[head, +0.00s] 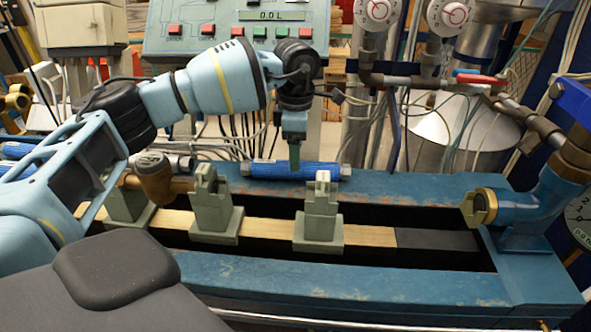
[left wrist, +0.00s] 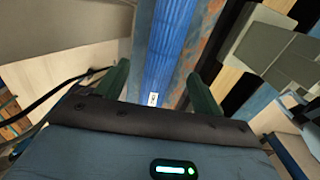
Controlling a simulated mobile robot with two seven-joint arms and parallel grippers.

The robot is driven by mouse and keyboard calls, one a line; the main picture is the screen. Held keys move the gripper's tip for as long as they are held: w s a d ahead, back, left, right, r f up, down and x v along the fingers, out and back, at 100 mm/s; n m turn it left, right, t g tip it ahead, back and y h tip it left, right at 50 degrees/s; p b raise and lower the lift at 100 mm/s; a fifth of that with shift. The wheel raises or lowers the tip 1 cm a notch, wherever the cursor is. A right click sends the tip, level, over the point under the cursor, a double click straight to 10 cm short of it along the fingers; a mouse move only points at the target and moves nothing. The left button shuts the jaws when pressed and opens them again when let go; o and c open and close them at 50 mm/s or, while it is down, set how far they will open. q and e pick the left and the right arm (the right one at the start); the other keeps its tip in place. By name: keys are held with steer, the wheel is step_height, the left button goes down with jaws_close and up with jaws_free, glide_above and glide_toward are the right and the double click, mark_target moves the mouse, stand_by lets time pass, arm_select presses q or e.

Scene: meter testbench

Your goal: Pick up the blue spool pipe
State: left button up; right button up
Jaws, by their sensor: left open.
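The blue spool pipe (head: 272,169) lies flat along the back rail of the bench in the head view, with grey metal ends. My left gripper (head: 294,165) points down at the pipe, right of its middle. In the left wrist view, the ribbed blue pipe (left wrist: 172,50) with a small white label runs between the two fingers of my left gripper (left wrist: 160,90), which stand apart on either side of it. The fingers are open; I cannot tell whether they touch the pipe. My right gripper is not in view.
The blue bench (head: 350,285) has grey-green supports (head: 318,215) standing in its channel in front of the pipe. A brass elbow (head: 153,175) is at left and a blue pipe elbow (head: 530,195) at right. A control panel (head: 240,25) and hanging cables are behind.

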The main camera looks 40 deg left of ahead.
arm_select(q)
step_height(320, 180, down, 5)
steer(key=shift+s, duration=0.15)
steer(key=shift+r, duration=0.1)
jaws_close()
stand_by(0.4)
